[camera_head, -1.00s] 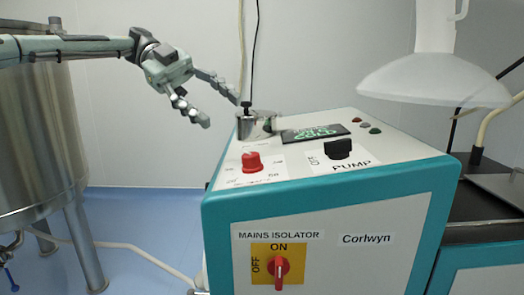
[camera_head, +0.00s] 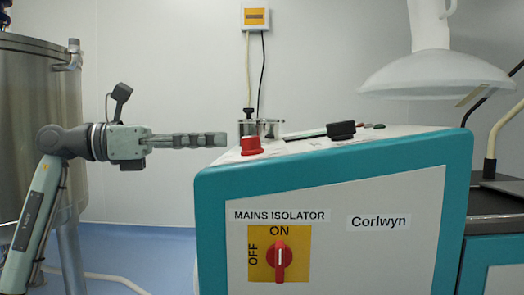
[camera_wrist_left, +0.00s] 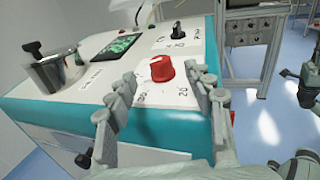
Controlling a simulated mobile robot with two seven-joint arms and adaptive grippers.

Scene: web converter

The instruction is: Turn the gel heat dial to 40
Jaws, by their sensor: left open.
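The red gel heat dial (camera_head: 250,146) stands on the sloped top of the teal and white machine (camera_head: 340,215), near its left edge. In the left wrist view the red dial (camera_wrist_left: 163,68) shows from above, with printed numbers around it. My left gripper (camera_head: 222,139) is level, just left of the dial, at about its height. In the left wrist view my left gripper (camera_wrist_left: 166,80) is open and empty, its fingers on either side of the dial. I cannot tell whether they touch it. The dial's exact setting is not readable.
A metal pot (camera_head: 262,128), a dark display (camera_wrist_left: 117,47) and a black pump knob (camera_head: 341,130) share the machine top. The red mains isolator (camera_head: 280,257) is on the front. A steel tank (camera_head: 40,100) stands left. Part of my other arm (camera_wrist_left: 308,80) shows at the wrist view's right edge.

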